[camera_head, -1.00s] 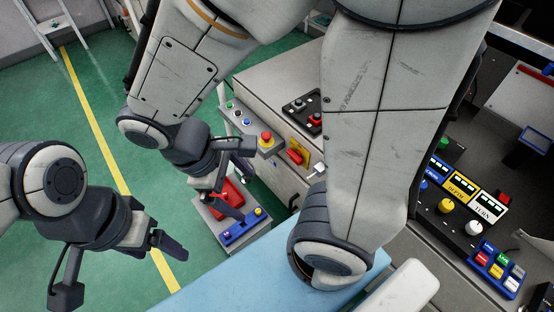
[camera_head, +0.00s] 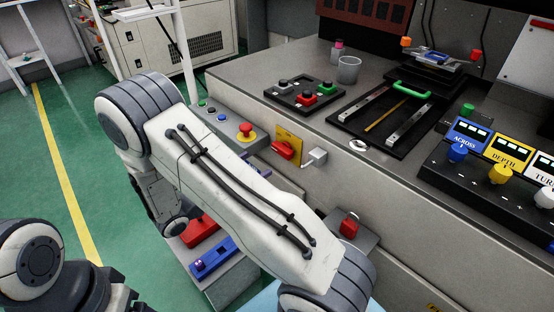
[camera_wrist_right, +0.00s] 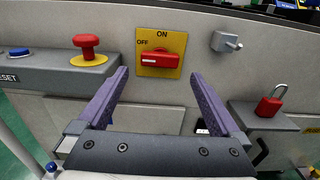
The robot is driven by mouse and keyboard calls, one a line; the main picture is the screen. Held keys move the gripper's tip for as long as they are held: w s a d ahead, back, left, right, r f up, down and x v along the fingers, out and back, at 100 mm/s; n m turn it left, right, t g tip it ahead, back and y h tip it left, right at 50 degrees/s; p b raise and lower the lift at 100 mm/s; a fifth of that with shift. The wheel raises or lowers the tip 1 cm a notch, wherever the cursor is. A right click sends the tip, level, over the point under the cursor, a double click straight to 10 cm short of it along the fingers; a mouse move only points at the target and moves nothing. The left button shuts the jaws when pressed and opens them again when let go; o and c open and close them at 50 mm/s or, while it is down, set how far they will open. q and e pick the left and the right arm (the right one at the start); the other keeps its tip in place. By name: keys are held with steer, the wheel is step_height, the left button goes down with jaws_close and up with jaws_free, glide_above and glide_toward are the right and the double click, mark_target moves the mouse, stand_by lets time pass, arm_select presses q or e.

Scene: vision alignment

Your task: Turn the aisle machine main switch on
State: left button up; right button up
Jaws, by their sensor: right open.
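The main switch is a red knob on a yellow plate (camera_wrist_right: 160,57) marked OFF at upper left and ON at top. Its red handle lies level, with a pale mark at its left end. The plate also shows on the machine's front in the head view (camera_head: 288,146). My right gripper (camera_wrist_right: 158,74) is open and empty, its purple fingers on either side below the plate, apart from the knob. In the head view my right forearm hides most of that gripper. My left gripper (camera_head: 125,295) is partly in view at the bottom left; its jaws are unclear.
A red emergency stop (camera_wrist_right: 86,45) is left of the switch. A grey metal fitting (camera_wrist_right: 227,42) is to its right. A red padlock (camera_wrist_right: 270,104) is on a grey box (camera_wrist_right: 250,117). A control panel (camera_head: 490,185) with knobs stands at right. Green floor lies left.

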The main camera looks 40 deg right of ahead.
mark_target(279, 149)
steer(key=d, duration=0.2)
steer(key=d+b, duration=0.1)
steer(key=d, duration=0.2)
steer(key=d+b, duration=0.1)
steer(key=d, duration=0.2)
steer(key=shift+w+d, duration=0.35)
steer(key=shift+d, duration=0.55)
